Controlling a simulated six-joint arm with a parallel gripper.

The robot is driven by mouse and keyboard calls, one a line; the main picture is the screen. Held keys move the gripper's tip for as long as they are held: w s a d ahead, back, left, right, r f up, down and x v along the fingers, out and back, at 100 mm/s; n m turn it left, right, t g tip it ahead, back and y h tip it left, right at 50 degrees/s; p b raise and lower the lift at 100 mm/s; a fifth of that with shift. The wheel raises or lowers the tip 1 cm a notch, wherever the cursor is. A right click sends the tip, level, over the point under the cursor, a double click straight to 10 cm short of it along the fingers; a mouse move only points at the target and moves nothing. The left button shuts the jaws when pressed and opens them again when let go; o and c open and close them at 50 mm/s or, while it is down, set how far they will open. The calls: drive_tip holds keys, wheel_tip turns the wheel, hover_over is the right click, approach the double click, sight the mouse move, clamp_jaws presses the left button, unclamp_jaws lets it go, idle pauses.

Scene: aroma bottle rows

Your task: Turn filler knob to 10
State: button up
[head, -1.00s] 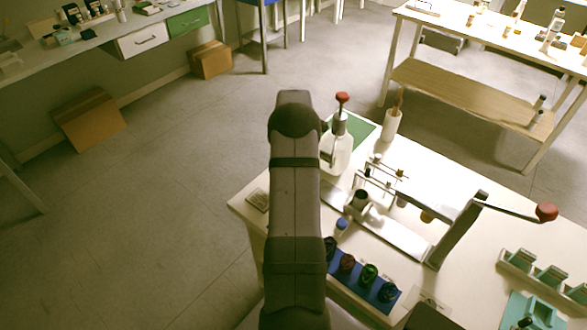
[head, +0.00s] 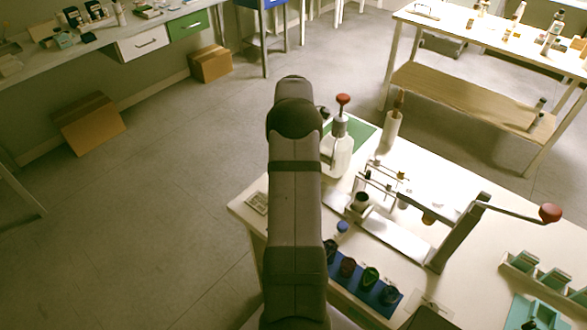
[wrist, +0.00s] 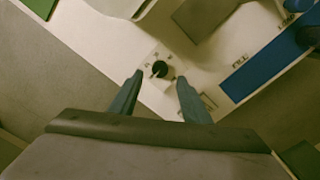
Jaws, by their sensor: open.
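The filler knob (wrist: 160,69) is a small black dial with a pale pointer mark, on a light plate near the table edge in the wrist view. The mark points toward the lower left in that picture. The scale numbers are too small to read. My gripper (wrist: 160,78) is open and empty, with one dark finger on each side of the knob in the picture. I cannot tell how far above the knob the fingertips are. In the head view my arm hides the gripper and the knob.
A white bottle with a red-topped pump (head: 338,150) stands right of my arm. A metal press with a red-ended lever (head: 460,235) is further right. Several dark-capped bottles stand on a blue strip (head: 338,278).

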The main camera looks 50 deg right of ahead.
drive_tip(key=shift+r, duration=1.15)
drive_tip(key=w+a+r+m+p, duration=0.1)
drive_tip(key=a+r+m, duration=0.15)
drive_tip(key=a, duration=0.85)
drive_tip(key=w+a+r+m+p, duration=0.15)
drive_tip(key=a+r, duration=0.25)
drive_tip(key=a, duration=0.7)
drive_tip(key=s+a+m+p, duration=0.2)
drive_tip(key=s+a+m, duration=0.1)
drive_tip(key=s+a, duration=1.2)
drive_tip(key=a, duration=0.4)
drive_tip(key=shift+a+r, duration=0.2)
drive_tip(key=shift+a, duration=0.05)
